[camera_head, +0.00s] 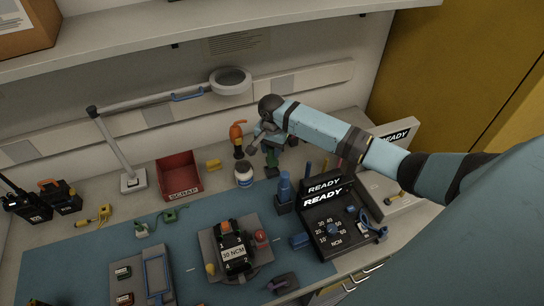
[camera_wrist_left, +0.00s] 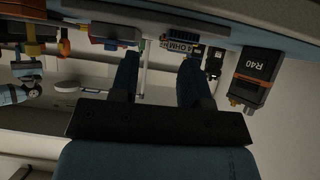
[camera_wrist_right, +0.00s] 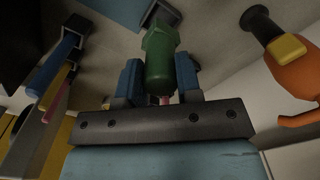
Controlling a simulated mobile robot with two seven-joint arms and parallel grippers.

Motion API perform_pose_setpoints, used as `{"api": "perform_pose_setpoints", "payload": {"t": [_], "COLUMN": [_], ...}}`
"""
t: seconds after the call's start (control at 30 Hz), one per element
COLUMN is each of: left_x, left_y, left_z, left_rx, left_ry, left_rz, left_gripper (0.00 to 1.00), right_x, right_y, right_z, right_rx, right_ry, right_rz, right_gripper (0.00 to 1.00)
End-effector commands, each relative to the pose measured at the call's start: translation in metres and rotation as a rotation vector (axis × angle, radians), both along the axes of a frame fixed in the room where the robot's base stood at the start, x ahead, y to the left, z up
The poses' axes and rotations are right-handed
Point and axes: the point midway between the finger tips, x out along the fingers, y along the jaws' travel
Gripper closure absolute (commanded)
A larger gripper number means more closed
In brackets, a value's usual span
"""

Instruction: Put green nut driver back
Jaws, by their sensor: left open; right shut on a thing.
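The green nut driver (camera_head: 272,158) shows as a green handle below my right gripper (camera_head: 268,145) at the back of the bench. In the right wrist view the green handle (camera_wrist_right: 160,55) lies between the two blue fingers, and the right gripper (camera_wrist_right: 158,80) is shut on it. A small dark block shows just under the driver; I cannot tell whether the driver sits in it or hangs above it. My left gripper (camera_wrist_left: 158,80) is open and empty in the left wrist view; it is not in the head view.
A blue-handled driver (camera_head: 284,186) stands in a dark holder close by on the right. An orange-handled tool (camera_head: 237,133), a white jar (camera_head: 244,176) and a red scrap bin (camera_head: 179,176) stand to the left. The READY unit (camera_head: 335,222) is at right.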

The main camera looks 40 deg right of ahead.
Motion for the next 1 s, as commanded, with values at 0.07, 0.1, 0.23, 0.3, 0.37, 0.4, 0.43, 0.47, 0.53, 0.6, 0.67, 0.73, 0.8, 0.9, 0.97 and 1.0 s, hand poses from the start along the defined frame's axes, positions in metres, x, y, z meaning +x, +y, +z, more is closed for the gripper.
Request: {"api": "perform_pose_setpoints", "payload": {"t": [0.07, 0.1, 0.23, 0.3, 0.37, 0.4, 0.43, 0.47, 0.53, 0.6, 0.67, 0.73, 0.8, 0.9, 0.97, 1.0], "left_x": [0.000, 0.000, 0.000, 0.000, 0.000, 0.000, 0.000, 0.000, 0.000, 0.000, 0.000, 0.000, 0.000, 0.000, 0.000, 0.000], "left_y": [0.000, 0.000, 0.000, 0.000, -0.001, -0.001, -0.001, -0.001, -0.002, -0.002, -0.002, -0.002, -0.002, -0.002, -0.002, -0.002], "left_z": [0.000, 0.000, 0.001, 0.001, 0.001, 0.002, 0.002, 0.002, 0.002, 0.002, 0.003, 0.004, 0.004, 0.004, 0.004, 0.004], "left_rx": [0.000, 0.000, 0.000, 0.000, 0.000, 0.000, -0.001, -0.001, -0.002, -0.002, -0.002, -0.002, -0.002, -0.002, -0.002, -0.002], "left_ry": [0.001, 0.001, 0.001, 0.001, 0.001, 0.001, 0.001, 0.001, 0.000, 0.000, -0.001, -0.001, -0.001, -0.002, -0.002, -0.002], "left_rz": [0.000, 0.000, 0.000, -0.001, -0.001, -0.001, -0.002, -0.002, -0.003, -0.003, -0.002, -0.002, -0.002, -0.002, -0.002, -0.002], "left_gripper": [0.57, 0.57, 0.57, 0.57, 0.57, 0.57, 0.57, 0.57, 0.57, 0.57, 0.57, 0.57, 0.57, 0.57, 0.57, 0.57], "right_x": [0.000, 0.000, -0.001, 0.000, 0.000, 0.000, 0.000, 0.000, 0.000, 0.000, 0.000, 0.000, 0.000, 0.000, 0.000, 0.000], "right_y": [0.000, 0.000, 0.000, 0.000, 0.000, 0.000, 0.000, 0.000, 0.000, 0.000, 0.000, 0.000, 0.000, 0.000, 0.000, 0.000], "right_z": [-0.005, -0.009, -0.029, -0.039, -0.042, -0.043, -0.043, -0.043, -0.043, -0.043, -0.044, -0.046, -0.047, -0.047, -0.047, -0.047], "right_rx": [0.000, 0.000, -0.001, -0.001, -0.001, 0.000, 0.000, 0.000, 0.000, -0.001, -0.001, -0.001, -0.001, -0.001, -0.001, -0.001], "right_ry": [0.000, 0.001, 0.003, 0.002, 0.000, -0.001, -0.001, -0.001, -0.001, -0.001, -0.001, -0.001, -0.001, -0.001, -0.001, -0.001], "right_rz": [0.000, 0.000, 0.000, 0.000, 0.000, 0.001, 0.001, 0.001, 0.001, 0.001, 0.000, 0.000, 0.000, 0.000, 0.000, 0.000], "right_gripper": [1.00, 1.00, 1.00, 1.00, 1.00, 1.00, 1.00, 1.00, 1.00, 1.00, 1.00, 1.00, 0.54, 0.42, 0.42, 0.42]}}
